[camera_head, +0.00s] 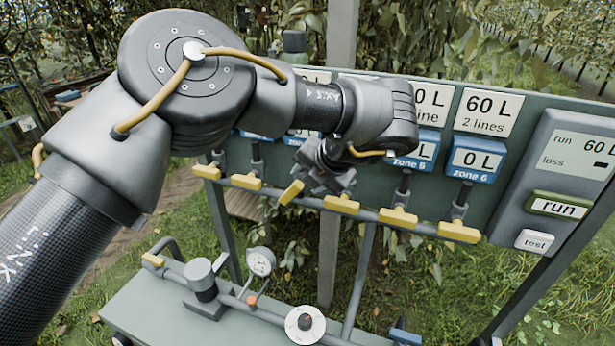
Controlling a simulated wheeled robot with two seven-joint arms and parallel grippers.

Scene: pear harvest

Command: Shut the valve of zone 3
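A row of yellow valve handles sits on a grey pipe below the board. The third handle from the left, which by its place is the zone 3 valve (291,193), stands at a slant to the pipe. The other handles, such as the one to its right (341,204), lie roughly along the pipe. My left gripper (333,184) is just right of and above the slanted handle, close to the neighbouring handle. Whether it touches either is unclear, and its finger gap is hard to make out. My arm hides the zone 3 label. My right gripper is out of view.
The board carries blue zone labels such as zone 6 (472,162), a display (585,150), a green run button (558,205) and a test button (533,240). Below stands a bench (150,310) with a gauge (261,262) and a white dial (305,324).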

